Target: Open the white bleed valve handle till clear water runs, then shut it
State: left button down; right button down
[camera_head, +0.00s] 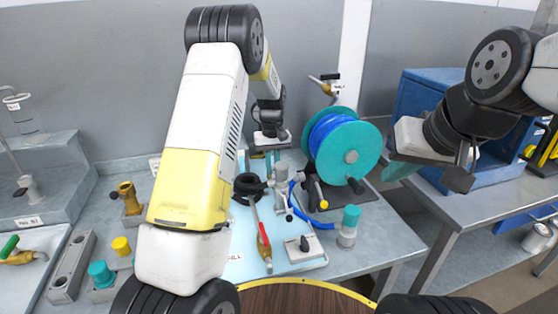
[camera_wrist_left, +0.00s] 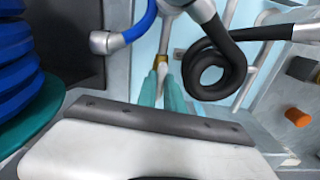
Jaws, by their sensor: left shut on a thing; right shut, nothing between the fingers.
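My left gripper (camera_head: 272,157) points down over the blue tray, behind the grey upright fitting (camera_head: 280,184). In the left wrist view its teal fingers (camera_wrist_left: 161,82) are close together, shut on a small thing. A brass and pale part (camera_wrist_left: 161,61) shows at the fingertips; I cannot tell for sure that it is the white bleed valve handle. The fingers hide most of what they hold. No running water can be made out. My right gripper (camera_head: 403,169) is shut and empty, at the right above the bench edge, well away from the fittings.
A blue hose reel (camera_head: 343,148) stands right of my left gripper. A black coil (camera_head: 247,185) and a red-handled valve (camera_head: 263,236) are close by. A brass tap (camera_head: 328,88) is on the wall. A blue cabinet (camera_head: 420,95) stands behind my right gripper.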

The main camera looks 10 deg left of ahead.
aim_at(273, 169)
pick_arm(q)
jog(key=c, duration=1.5)
grip_release()
jog(key=shift+o, duration=0.2)
jog(key=shift+r, duration=3.9)
